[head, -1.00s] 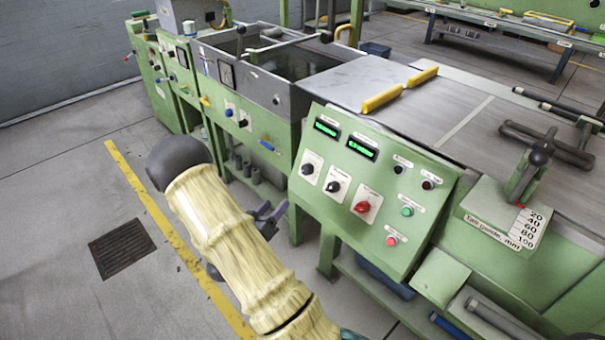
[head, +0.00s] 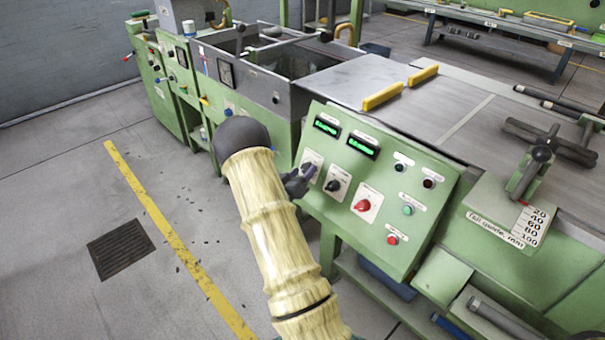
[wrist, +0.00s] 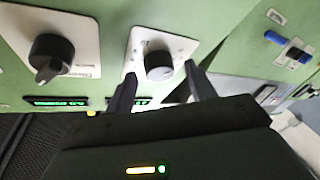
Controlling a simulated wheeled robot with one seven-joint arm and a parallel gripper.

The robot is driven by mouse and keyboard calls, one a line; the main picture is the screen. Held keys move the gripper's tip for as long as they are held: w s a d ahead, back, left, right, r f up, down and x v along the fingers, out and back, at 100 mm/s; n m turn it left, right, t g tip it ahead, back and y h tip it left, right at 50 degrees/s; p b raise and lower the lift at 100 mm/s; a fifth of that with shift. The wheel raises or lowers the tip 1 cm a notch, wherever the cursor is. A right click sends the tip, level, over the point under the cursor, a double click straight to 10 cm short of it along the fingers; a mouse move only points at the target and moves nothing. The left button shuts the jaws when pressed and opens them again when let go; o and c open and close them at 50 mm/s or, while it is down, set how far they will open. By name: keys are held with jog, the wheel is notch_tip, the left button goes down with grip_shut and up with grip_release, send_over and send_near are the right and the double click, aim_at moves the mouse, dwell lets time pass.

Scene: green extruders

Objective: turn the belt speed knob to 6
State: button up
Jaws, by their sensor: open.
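My gripper (head: 304,178) is at the left dial knob of the sloped green control panel and hides much of it in the head view. In the wrist view, my open gripper (wrist: 164,82) has its two dark fingers on either side of a round knob (wrist: 159,66) on a white dial plate. Whether the fingers touch it I cannot tell. A second black knob (wrist: 50,56) sits to the left there. In the head view, a black knob (head: 333,186) is right of my gripper, then a red knob (head: 362,206). Dial labels are too small to read, so I cannot tell which is belt speed.
Two green-lit displays (head: 361,146) sit above the knobs, their digits unclear. A green button (head: 407,210) and a red button (head: 393,239) are on the panel's right. Floor is open left of the machine, with a drain grate (head: 121,249).

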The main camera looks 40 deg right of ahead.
jog(key=shift+w+d, duration=0.1)
jog(key=shift+d, duration=0.2)
jog(key=c, duration=1)
jog(key=shift+o, duration=0.2)
jog(key=shift+f+m+b, duration=0.1)
jog(key=shift+m+b, duration=0.2)
